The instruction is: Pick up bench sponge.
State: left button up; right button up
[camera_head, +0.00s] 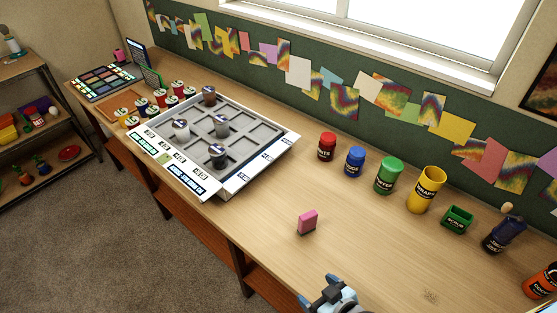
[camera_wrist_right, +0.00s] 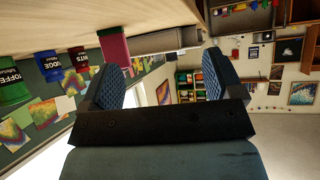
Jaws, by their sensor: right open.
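The bench sponge (camera_head: 307,222), a small pink block with a dark green base, stands upright on the bench in the head view. It also shows in the right wrist view as a pink block (camera_wrist_right: 115,47), beyond the left finger and off to the left of the gap. My right gripper (camera_head: 320,290) is at the bottom of the head view, on the near side of the sponge and apart from it. In the right wrist view its two blue padded fingers (camera_wrist_right: 163,80) are spread with nothing between them. My left gripper is not in view.
A grey tray in a white frame (camera_head: 268,158) holds several small jars, left of the sponge. Red (camera_head: 327,147), blue (camera_head: 355,162) and green (camera_head: 389,176) jars, a yellow canister (camera_head: 426,190) and a green box (camera_head: 457,219) line the back. Bench around the sponge is clear.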

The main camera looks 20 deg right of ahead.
aim_at(308, 224)
jog(key=z, duration=1.05)
jog(key=i+j+z, duration=0.2)
jog(key=j, duration=0.15)
jog(key=j+z, duration=0.25)
jog(key=j, duration=0.15)
